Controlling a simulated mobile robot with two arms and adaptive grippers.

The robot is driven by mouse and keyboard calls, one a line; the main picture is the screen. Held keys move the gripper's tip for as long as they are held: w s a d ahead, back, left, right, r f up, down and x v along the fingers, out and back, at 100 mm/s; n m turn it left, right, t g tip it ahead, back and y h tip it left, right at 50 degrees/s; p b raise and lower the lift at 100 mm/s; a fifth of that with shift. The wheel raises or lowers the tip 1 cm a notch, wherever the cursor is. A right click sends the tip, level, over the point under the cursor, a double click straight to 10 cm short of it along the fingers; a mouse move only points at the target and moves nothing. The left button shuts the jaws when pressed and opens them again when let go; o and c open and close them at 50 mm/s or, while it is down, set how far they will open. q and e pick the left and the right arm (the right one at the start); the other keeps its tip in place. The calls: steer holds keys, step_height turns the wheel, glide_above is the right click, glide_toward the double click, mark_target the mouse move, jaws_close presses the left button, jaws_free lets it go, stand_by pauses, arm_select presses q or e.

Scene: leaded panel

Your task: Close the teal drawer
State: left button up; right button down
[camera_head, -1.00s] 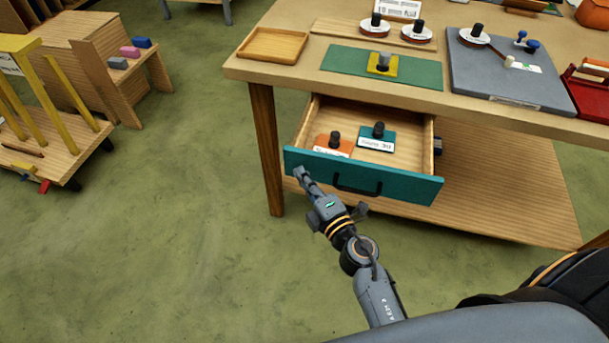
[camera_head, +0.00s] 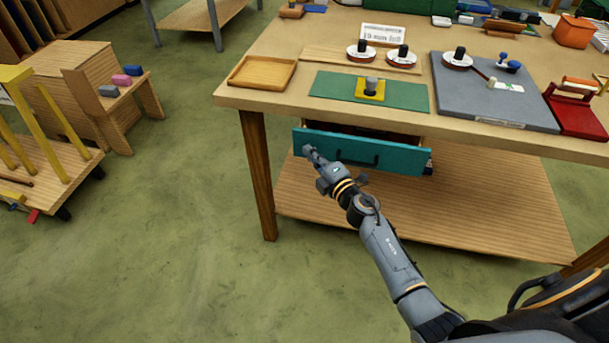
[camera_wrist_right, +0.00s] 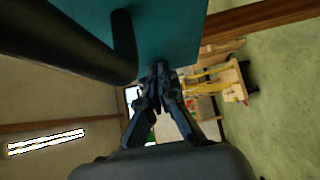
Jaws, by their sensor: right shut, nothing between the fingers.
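The teal drawer (camera_head: 395,156) sits under the front edge of the wooden table and stands slightly open; a narrow dark gap shows above its front. Its dark handle (camera_head: 360,158) is at the middle of the front. My right gripper (camera_head: 307,150) is shut and empty, with its fingertips at the left part of the drawer front, seemingly touching it. In the right wrist view the shut fingertips (camera_wrist_right: 160,68) lie close to the teal front (camera_wrist_right: 175,30), beside the large dark handle (camera_wrist_right: 125,45). The drawer's contents are hidden. My left gripper is not in view.
A lower shelf (camera_head: 480,200) is bare. Wooden stands are at the left; the green floor between is clear.

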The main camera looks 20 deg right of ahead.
steer(key=w+d, duration=0.1)
steer(key=w, duration=0.1)
steer(key=w+d+b, duration=0.1)
steer(key=w+d, duration=0.1)
steer(key=w+d+b, duration=0.1)
steer(key=w, duration=0.1)
steer(key=shift+w+d+f, duration=0.1)
steer(key=shift+w+d, duration=0.05)
steer(key=shift+d+r, duration=0.15)
steer(key=shift+r, duration=0.1)
steer(key=shift+w+r, duration=0.1)
steer(key=shift+r, duration=0.05)
